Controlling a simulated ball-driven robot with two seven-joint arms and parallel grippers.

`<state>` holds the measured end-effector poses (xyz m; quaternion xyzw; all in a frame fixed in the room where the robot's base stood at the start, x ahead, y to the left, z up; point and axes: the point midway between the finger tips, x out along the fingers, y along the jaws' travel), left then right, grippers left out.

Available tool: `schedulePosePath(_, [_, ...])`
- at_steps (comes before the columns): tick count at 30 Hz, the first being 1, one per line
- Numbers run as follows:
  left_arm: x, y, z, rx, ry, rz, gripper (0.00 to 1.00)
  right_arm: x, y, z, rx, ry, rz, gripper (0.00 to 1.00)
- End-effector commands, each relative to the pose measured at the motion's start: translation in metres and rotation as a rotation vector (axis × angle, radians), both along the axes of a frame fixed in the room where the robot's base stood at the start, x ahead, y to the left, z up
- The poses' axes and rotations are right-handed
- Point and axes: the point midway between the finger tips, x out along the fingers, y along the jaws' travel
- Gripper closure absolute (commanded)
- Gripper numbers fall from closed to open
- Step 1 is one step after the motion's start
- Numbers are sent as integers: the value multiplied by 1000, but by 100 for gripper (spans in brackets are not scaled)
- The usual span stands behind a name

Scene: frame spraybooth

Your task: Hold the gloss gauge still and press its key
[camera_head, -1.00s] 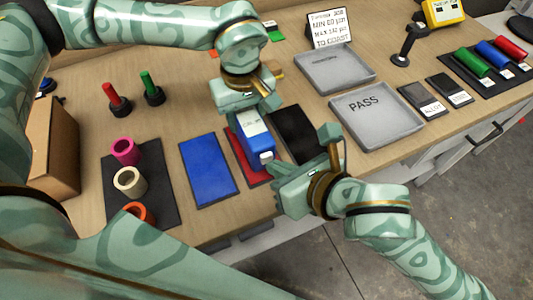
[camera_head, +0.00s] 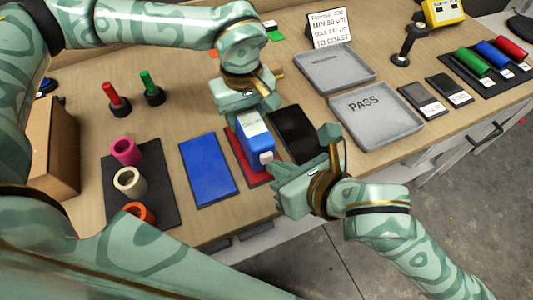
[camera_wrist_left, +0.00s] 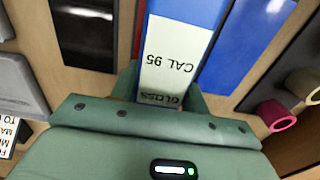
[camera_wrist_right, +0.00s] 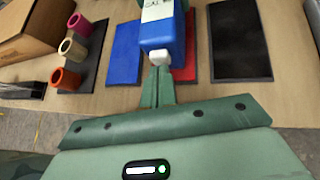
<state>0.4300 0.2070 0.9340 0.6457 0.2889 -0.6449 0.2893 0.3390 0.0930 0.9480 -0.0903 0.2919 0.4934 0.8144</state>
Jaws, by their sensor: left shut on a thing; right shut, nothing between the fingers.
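The gloss gauge (camera_head: 257,146) is a blue box with a white label reading "CAL 95 GLOSS", seen close in the left wrist view (camera_wrist_left: 190,20). It is over the red panel (camera_head: 242,157); I cannot tell if it rests on it. My left gripper (camera_head: 250,108) is shut on the gauge's far end. The pale key (camera_wrist_right: 159,57) is on the gauge's near end, facing my right gripper. My right gripper (camera_wrist_right: 160,77) is shut and empty, its tips right at the key. I cannot tell whether they touch it.
A blue panel (camera_head: 208,169) lies left of the gauge and a black panel (camera_head: 297,133) right of it. A grey PASS tray (camera_head: 375,113) is farther right. Coloured rings on a dark mat (camera_head: 162,187) and a cardboard box (camera_head: 52,147) are at left.

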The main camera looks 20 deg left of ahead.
Motion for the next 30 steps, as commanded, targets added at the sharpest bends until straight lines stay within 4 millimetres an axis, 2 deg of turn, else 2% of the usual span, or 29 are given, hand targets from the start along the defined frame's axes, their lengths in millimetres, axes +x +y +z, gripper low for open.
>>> schedulePosePath(1, [-3,0,-5,3,14,-1,91,0,0,-1,0,1,-1,100])
schedulePosePath(30, [-3,0,-5,4,13,-1,91,6,7,-1,1,1,0,100])
